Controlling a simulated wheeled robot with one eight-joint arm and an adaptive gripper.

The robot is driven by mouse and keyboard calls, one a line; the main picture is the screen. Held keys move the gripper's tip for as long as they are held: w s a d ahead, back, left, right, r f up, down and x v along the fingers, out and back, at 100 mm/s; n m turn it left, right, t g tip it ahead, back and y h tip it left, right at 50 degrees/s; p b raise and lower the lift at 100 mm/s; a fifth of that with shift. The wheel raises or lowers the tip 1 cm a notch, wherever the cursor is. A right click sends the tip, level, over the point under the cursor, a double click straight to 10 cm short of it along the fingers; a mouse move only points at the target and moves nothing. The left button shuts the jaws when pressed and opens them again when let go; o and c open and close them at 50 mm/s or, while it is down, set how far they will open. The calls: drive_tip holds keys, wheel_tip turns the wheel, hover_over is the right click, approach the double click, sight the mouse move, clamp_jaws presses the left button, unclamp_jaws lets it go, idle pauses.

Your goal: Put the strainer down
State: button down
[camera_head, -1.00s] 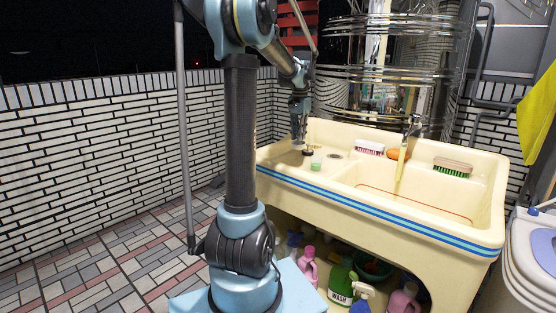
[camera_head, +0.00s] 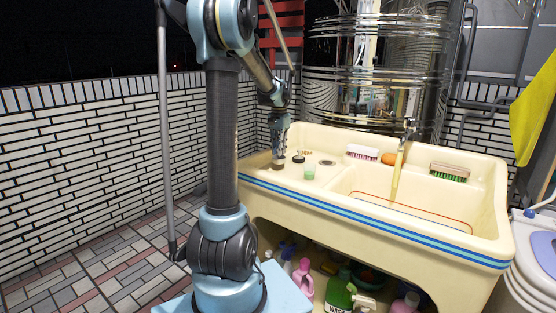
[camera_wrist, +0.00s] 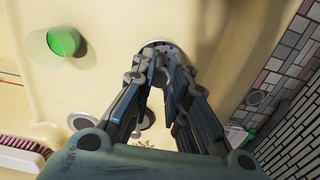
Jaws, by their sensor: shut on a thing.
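The strainer (camera_wrist: 160,46) is a small round metal piece at my fingertips in the wrist view, partly covered by the fingers. My gripper (camera_wrist: 158,62) is shut on it. In the head view my gripper (camera_head: 279,155) points down at the left end of the cream sink (camera_head: 340,195), with the strainer (camera_head: 278,166) low at its tip. I cannot tell whether the strainer touches the sink's surface.
A green cup (camera_head: 310,171) stands right of my gripper. A small dark-based item (camera_head: 298,158) and a drain (camera_head: 326,163) lie behind it. Brushes (camera_head: 362,153) (camera_head: 450,171) and a faucet (camera_head: 407,135) are farther right. Bottles (camera_head: 341,292) stand beneath the sink.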

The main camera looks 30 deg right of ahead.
drive_tip(key=shift+f, duration=2.05)
drive_tip(key=c, duration=1.6)
unclamp_jaws()
drive_tip(key=shift+o, duration=0.2)
